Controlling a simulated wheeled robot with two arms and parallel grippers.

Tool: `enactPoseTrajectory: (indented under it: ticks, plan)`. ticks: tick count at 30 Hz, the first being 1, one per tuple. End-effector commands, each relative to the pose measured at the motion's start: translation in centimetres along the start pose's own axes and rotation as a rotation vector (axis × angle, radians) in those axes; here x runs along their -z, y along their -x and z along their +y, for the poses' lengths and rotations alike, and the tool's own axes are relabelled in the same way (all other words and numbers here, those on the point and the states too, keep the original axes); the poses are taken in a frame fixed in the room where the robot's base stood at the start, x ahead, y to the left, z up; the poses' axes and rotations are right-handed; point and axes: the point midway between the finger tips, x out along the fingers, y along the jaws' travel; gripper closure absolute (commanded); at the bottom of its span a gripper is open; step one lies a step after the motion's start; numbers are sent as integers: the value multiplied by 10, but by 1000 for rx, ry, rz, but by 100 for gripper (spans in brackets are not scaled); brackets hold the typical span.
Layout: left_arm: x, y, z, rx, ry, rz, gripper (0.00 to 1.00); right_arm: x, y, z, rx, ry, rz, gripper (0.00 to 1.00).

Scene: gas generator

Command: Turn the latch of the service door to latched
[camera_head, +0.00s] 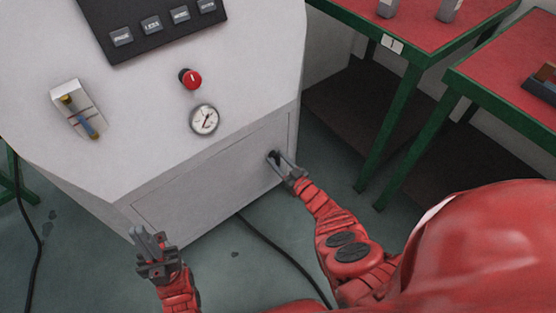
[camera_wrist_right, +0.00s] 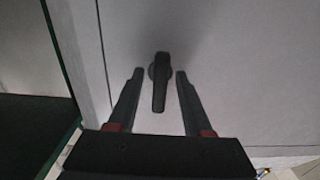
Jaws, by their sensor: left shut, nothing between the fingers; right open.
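The service door (camera_head: 215,185) is the low panel on the front of the white cabinet, and it appears closed. Its dark latch (camera_wrist_right: 160,82) is near the door's right edge in the head view. In the right wrist view the latch handle stands upright in the picture, pointing down from its round pivot. My right gripper (camera_head: 280,164) is open at the latch. Its two fingers are on either side of the handle, with a visible gap on each side. My left gripper (camera_head: 147,242) is shut and empty, in front of the cabinet's lower left.
Green-framed tables with red tops (camera_head: 430,22) stand at right. A black cable (camera_head: 275,248) lies on the floor.

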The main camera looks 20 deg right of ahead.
Motion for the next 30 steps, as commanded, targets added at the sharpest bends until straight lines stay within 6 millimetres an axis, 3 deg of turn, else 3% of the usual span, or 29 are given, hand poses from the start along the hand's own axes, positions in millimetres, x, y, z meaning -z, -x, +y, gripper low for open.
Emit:
enactPoseTrajectory:
  ticks: [7, 15, 21, 25, 30]
  plan:
    - [2, -13, -1, 0, 0, 0, 100, 2, 19, -1, 1, 0, -3, 50]
    - [7, -41, -2, 0, 0, 0, 100, 4, 88, 0, 0, 0, -5, 50]
    - [9, -52, -3, 0, 0, 0, 100, 2, 136, 0, 1, 1, -2, 50]
    - [9, -55, -3, 0, 0, 0, 100, 0, 159, 0, 0, -1, -2, 50]
    - [10, -56, -3, 0, 0, 0, 100, 0, 172, 0, 0, 0, 0, 50]
